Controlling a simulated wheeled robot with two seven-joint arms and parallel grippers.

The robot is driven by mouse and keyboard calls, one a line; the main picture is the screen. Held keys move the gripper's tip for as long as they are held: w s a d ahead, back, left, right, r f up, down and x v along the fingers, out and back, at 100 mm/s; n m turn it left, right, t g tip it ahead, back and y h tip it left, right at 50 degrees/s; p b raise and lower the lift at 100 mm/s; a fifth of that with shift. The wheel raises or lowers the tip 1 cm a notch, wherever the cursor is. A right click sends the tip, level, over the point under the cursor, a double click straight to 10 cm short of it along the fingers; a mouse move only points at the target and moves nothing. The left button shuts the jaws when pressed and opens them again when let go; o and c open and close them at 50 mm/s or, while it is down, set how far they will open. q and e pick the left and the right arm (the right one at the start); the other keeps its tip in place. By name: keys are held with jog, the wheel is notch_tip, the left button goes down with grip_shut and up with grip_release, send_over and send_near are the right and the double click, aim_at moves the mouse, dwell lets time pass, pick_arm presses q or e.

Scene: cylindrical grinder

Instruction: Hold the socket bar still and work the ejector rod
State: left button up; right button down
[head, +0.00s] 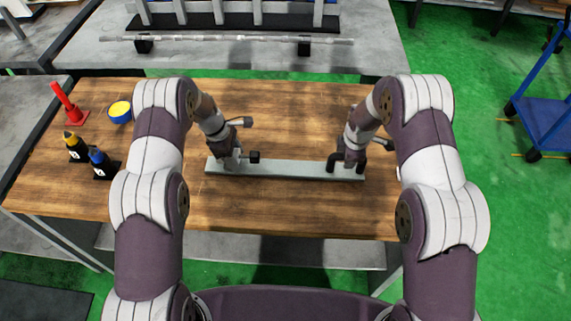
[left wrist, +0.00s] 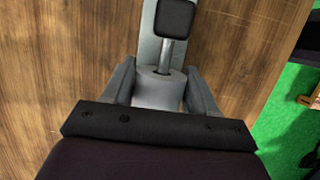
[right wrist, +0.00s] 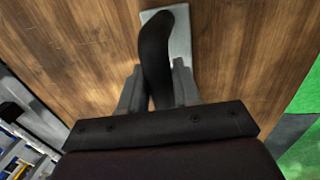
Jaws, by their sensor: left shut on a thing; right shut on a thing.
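The socket bar (head: 290,168) is a long pale grey bar lying flat on the wooden table; it also shows in the left wrist view (left wrist: 150,45) and right wrist view (right wrist: 181,45). My left gripper (head: 232,160) is over its left end, shut on a grey cylinder that I take as part of the ejector rod (left wrist: 163,85). A thin stem with a black knob (head: 255,157) sticks out of the cylinder to the right. My right gripper (head: 349,160) is shut on the black curved handle (right wrist: 155,50) at the bar's right end. The fingers partly hide both grips.
A red post (head: 68,103), a blue and yellow round container (head: 120,111) and two dark bottles, one yellow-topped (head: 76,147) and one blue-topped (head: 101,163), stand at the table's left. The wooden table (head: 280,210) is clear in front of the bar.

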aim_at(247, 156)
pick_arm(q)
jog(key=shift+d, duration=1.35)
pick_arm(e)
jog(key=shift+a, duration=0.2)
pick_arm(q)
jog(key=shift+d, duration=0.1)
grip_shut()
jog(key=shift+d, duration=0.15)
jog(key=shift+s+d, duration=0.1)
jog(key=shift+d, duration=0.25)
jog(key=shift+d+f, duration=0.1)
jog(key=shift+d, duration=0.9)
jog(key=o, duration=0.8)
grip_release()
jog(key=shift+d, duration=0.1)
pick_arm(e)
jog(key=shift+d, duration=0.1)
